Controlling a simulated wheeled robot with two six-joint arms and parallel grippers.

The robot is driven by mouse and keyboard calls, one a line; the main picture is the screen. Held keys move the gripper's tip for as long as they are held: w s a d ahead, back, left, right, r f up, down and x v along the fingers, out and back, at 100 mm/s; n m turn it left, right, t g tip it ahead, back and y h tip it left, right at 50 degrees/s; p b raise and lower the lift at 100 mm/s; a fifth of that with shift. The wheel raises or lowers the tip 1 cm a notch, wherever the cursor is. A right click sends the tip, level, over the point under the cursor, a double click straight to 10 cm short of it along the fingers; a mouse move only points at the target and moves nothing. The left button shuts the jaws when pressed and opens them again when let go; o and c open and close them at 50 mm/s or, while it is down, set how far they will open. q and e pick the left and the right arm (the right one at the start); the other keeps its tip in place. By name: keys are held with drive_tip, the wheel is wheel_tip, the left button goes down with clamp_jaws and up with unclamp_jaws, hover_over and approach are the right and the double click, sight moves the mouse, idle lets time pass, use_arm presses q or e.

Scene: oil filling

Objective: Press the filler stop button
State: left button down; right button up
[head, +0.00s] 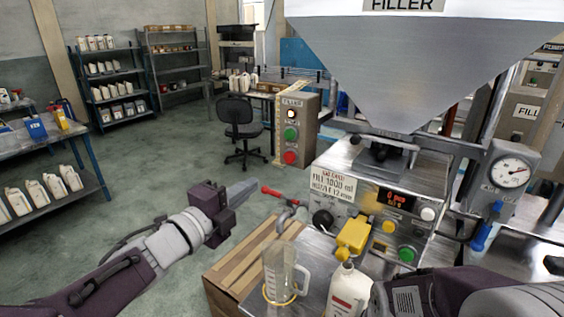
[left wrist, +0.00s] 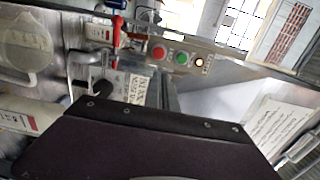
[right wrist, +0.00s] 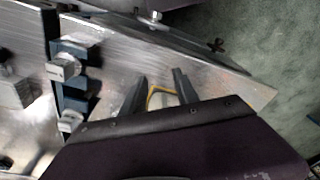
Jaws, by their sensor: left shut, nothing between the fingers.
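The filler control post (head: 298,105) stands in the middle of the head view, with a lit lamp (head: 290,114) on top, a green button (head: 290,133) below it and a red button (head: 290,157) at the bottom. The left wrist view also shows the red button (left wrist: 159,52), green button (left wrist: 181,58) and lit lamp (left wrist: 199,62). My left gripper (head: 254,184) is shut and empty, in front of the post and apart from the red button in the picture. My right gripper (right wrist: 158,88) is open; its fingertips are hidden in the head view.
A red-handled valve (head: 285,192) lies close right of my left gripper. Open floor (head: 150,170) lies left.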

sight(288, 158)
use_arm(q)
drive_tip(key=p+x, duration=0.1)
drive_tip(key=x, duration=1.3)
drive_tip(key=shift+w+f, duration=0.15)
drive_tip(key=shift+w, duration=0.15)
